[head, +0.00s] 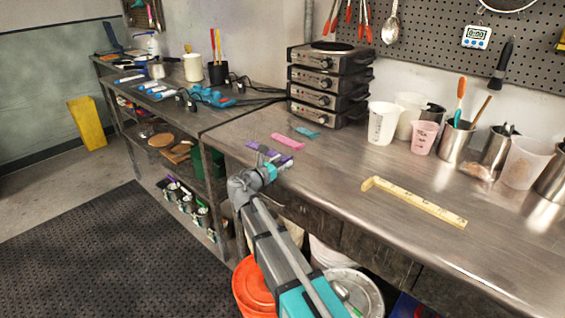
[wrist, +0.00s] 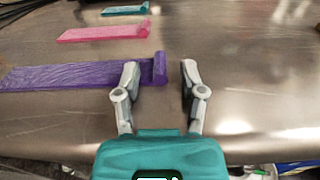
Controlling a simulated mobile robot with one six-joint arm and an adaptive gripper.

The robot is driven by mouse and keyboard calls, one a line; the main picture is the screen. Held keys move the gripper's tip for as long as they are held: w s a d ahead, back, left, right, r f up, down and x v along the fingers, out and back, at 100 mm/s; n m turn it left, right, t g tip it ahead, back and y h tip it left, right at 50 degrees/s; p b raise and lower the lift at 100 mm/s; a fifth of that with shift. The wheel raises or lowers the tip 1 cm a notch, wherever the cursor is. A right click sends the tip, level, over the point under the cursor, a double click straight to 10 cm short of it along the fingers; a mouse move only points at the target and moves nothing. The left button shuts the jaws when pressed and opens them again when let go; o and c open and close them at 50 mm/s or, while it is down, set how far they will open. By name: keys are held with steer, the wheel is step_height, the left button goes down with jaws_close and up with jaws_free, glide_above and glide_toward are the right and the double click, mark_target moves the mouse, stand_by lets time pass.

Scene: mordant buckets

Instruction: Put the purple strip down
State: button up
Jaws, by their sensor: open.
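The purple strip (wrist: 75,75) lies flat on the metal bench, with a raised end (wrist: 159,68) at its right. In the head view the strip (head: 284,160) shows near the bench's front left edge, partly hidden by my gripper (head: 262,163). In the wrist view my gripper (wrist: 160,72) is open. Its left finger overlaps the strip just left of the raised end, and its right finger is over bare metal to the right. The raised end is between the fingers, and I cannot tell whether they touch it.
A pink strip (head: 287,141) and a teal strip (head: 306,132) lie farther back. Stacked hot plates (head: 328,84) stand behind them. Bare bench (head: 345,165) lies between.

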steer(key=shift+s+f, duration=0.1)
steer(key=v, duration=1.3)
steer(key=shift+s+a+r, duration=0.2)
steer(key=shift+s, duration=0.1)
stand_by(0.4)
